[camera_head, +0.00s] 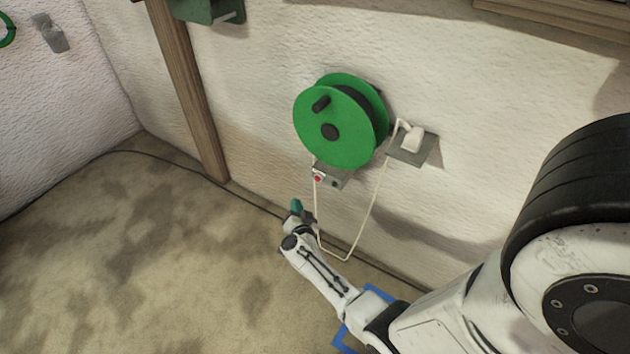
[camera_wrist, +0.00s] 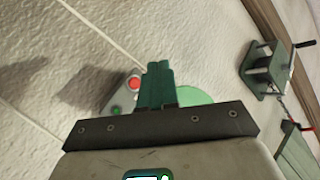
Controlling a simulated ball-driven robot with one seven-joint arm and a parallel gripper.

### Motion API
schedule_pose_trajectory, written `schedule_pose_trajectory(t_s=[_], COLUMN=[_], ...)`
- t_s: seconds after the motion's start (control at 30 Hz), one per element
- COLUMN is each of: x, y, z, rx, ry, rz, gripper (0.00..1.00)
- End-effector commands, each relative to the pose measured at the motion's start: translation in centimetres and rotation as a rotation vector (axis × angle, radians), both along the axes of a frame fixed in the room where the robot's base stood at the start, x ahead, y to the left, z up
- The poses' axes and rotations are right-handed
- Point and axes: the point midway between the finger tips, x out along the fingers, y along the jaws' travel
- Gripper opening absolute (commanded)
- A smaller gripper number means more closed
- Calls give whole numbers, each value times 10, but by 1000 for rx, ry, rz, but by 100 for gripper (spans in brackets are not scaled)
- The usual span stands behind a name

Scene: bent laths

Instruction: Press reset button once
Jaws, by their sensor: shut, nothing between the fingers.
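A small grey box on the wall carries a red button (camera_head: 317,178) on its left and a dark spot on its right. The box sits just under a green cable reel (camera_head: 338,125). In the wrist view the red button (camera_wrist: 134,83) shows left of my fingers, with a green spot (camera_wrist: 116,110) beside it on the same box. My gripper (camera_head: 296,207) has teal fingers, is shut and empty, and is below and left of the box in the head view. In the wrist view its fingertips (camera_wrist: 160,68) partly cover the box's right side. I see no contact with the button.
A white cable loops from a wall socket (camera_head: 412,143) down below the box. A wooden post (camera_head: 187,90) stands left of the reel. A dark cable runs along the wall's foot. A green winch (camera_wrist: 268,68) shows at right in the wrist view.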

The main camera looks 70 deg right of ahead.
Motion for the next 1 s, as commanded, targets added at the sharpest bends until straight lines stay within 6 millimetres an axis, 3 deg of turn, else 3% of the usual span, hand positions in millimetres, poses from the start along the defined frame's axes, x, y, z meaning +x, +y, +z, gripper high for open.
schedule_pose_trajectory(t_s=[0.6,1.0], x=[-16,-20], y=[-70,-83], z=[-1,0], rx=[-1,0], ry=[-1,-2], rz=[-1,1], gripper=[0,0])
